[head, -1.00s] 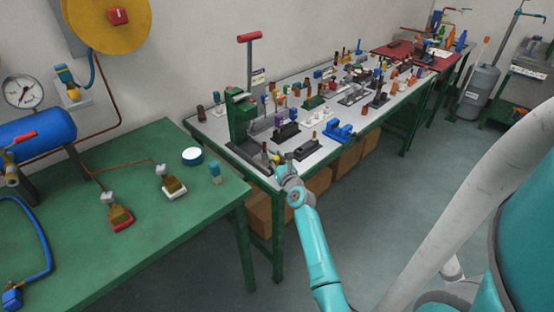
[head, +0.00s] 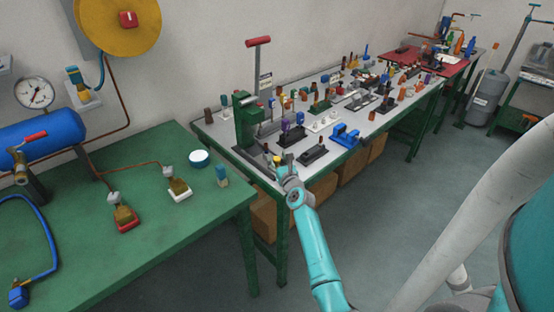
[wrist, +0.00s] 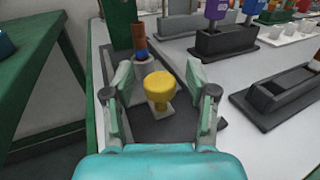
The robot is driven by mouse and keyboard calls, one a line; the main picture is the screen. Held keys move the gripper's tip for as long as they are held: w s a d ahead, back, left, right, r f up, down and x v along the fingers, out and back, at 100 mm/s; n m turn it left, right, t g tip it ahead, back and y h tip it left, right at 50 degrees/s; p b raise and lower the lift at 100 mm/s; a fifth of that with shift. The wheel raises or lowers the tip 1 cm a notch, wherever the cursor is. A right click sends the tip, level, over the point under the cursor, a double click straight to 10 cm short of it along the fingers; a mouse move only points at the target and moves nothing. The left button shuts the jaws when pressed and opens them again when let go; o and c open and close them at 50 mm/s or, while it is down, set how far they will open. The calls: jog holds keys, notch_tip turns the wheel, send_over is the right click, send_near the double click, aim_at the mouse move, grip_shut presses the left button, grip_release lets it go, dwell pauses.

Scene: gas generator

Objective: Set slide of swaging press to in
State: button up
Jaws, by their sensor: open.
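The swaging press (head: 246,122) is a green upright frame with a tall lever and red handle, at the near left end of the grey-topped bench. A yellow knob (wrist: 160,88) stands on a small pale block on the press's dark base plate (wrist: 150,128); I take it for the slide's knob. A brown and blue piece in a grey round holder (wrist: 140,45) stands just behind it. My gripper (wrist: 160,78) is open, with one finger on each side of the yellow knob and visible gaps. In the head view my gripper (head: 283,166) is at the bench's front edge.
Black fixtures (wrist: 225,42) stand to the right on the bench, one holding a purple piece. A blue vise (head: 345,134) is further right. A green table (head: 150,240) with a gauge and blue tank is at left. Floor is clear in front of the bench.

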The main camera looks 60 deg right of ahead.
jog(key=v, duration=1.1)
jog(key=shift+s+a, duration=0.15)
jog(key=shift+s, duration=0.1)
